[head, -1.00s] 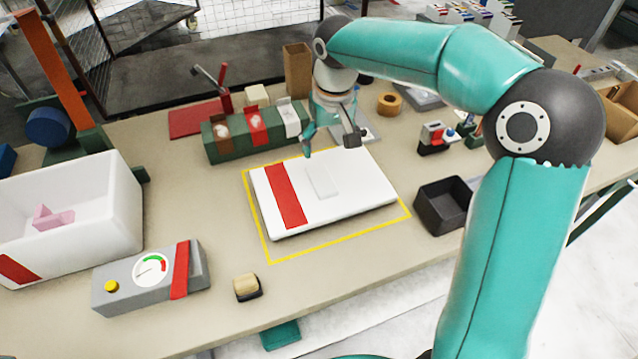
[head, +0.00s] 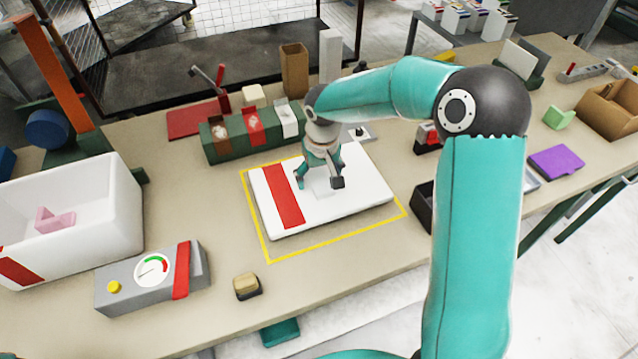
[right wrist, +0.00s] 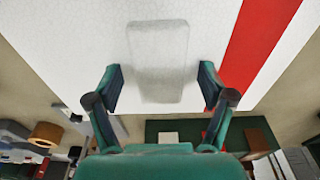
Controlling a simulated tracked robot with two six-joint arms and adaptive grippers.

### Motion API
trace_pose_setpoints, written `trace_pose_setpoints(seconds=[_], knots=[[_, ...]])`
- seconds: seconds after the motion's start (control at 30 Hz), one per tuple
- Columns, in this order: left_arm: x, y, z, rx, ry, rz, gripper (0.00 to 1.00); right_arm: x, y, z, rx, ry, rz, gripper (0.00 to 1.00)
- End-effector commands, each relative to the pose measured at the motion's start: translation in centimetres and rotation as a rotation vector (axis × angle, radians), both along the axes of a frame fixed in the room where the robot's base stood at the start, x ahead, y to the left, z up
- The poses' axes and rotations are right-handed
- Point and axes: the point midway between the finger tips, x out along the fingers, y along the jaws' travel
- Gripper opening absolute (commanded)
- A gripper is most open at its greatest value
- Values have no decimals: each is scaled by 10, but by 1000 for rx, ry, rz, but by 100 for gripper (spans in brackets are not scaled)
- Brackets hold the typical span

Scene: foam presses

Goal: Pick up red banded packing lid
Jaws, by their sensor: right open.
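The white packing lid with a red band (head: 356,205) lies flat inside a yellow outline on the table. A raised pale block, like a handle, sits at its middle. My right gripper (head: 319,184) is above the lid, around the middle where the block is. In the right wrist view the lid (right wrist: 70,45) fills the upper part, and the raised block (right wrist: 156,60) lies between the open fingers of the right gripper (right wrist: 161,88). The fingers are apart from the block on both sides. Whether the fingertips touch the lid cannot be told. My left gripper is not in view.
A green rack (head: 228,145) with several coloured pouches stands just behind the lid. A white bin (head: 110,205) with a red band is at the left, with a grey gauge box (head: 125,290) in front. A black tray (head: 424,208) is to the right, partly behind my arm.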

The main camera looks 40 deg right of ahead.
Motion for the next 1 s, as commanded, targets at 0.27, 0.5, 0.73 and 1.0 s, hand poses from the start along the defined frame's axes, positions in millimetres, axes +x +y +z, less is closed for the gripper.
trace_pose_setpoints(seconds=[0.27, 0.5, 0.73, 1.0], knots=[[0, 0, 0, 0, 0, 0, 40, 0, 0, 0, 0, -1, 0, 61], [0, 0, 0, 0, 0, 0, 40, 0, 0, 0, 0, -1, 0, 22], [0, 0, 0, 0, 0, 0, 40, 0, 0, 1, 0, -1, 0, 22], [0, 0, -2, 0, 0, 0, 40, 1, -1, 14, -2, -5, 0, 22]])
